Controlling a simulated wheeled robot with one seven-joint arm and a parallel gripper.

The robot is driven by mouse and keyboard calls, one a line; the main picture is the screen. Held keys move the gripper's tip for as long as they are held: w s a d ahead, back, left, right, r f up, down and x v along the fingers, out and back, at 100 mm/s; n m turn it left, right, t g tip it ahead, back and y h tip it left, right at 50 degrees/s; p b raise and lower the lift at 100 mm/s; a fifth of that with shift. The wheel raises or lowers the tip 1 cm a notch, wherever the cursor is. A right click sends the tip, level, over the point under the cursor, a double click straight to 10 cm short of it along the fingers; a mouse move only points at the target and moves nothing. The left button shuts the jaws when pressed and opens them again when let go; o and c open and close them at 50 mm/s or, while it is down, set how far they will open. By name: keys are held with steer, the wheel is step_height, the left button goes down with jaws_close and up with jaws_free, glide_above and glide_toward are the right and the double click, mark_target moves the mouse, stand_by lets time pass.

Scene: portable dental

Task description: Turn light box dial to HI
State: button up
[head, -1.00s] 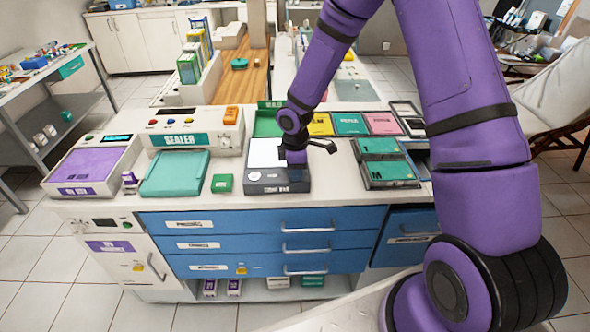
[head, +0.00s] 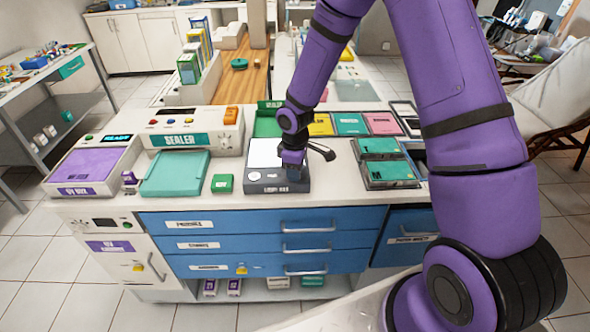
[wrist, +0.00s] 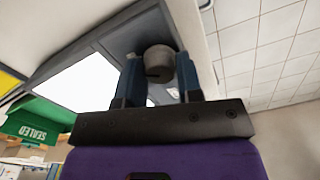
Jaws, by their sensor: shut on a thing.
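The light box (head: 262,187) is a dark grey box with a white lit panel (head: 264,153), on the counter in the head view. In the wrist view its white panel (wrist: 95,75) lies to the left. The dial (wrist: 158,62) is a round grey knob with a dark notch, on the dark frame of the box. My gripper (wrist: 157,75) has its two blue fingers on either side of the dial and is shut on it. In the head view my gripper (head: 293,172) is at the box's front right, and the dial is hidden there. The dial's markings are not readable.
A small green box (head: 222,183) and the sealer (head: 175,172) stand left of the light box. Green cassettes (head: 388,173) in a tray stand to the right. Blue drawers (head: 270,222) are below the counter edge.

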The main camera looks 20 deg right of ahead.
steer(key=o, duration=0.9)
step_height(320, 180, up, 11)
steer(key=shift+f, duration=0.1)
stand_by(0.3)
